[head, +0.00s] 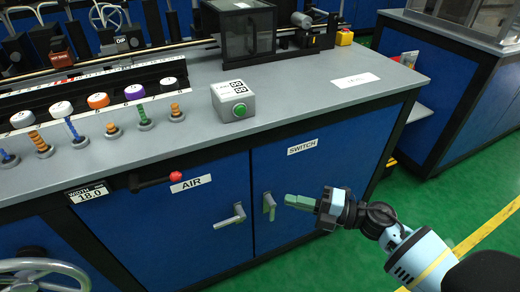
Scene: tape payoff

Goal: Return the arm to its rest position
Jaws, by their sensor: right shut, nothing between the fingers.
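My right gripper (300,202) comes in from the lower right and points left. Its green fingers are together with nothing between them. It hangs in front of the blue cabinet doors, near the upright handle (269,206) under the SWITCH label (302,146). From this view I cannot tell how much room lies between the fingertips and the handle. My left gripper is not in view.
A handwheel (42,275) is lower left. Green floor (440,185) is open at right.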

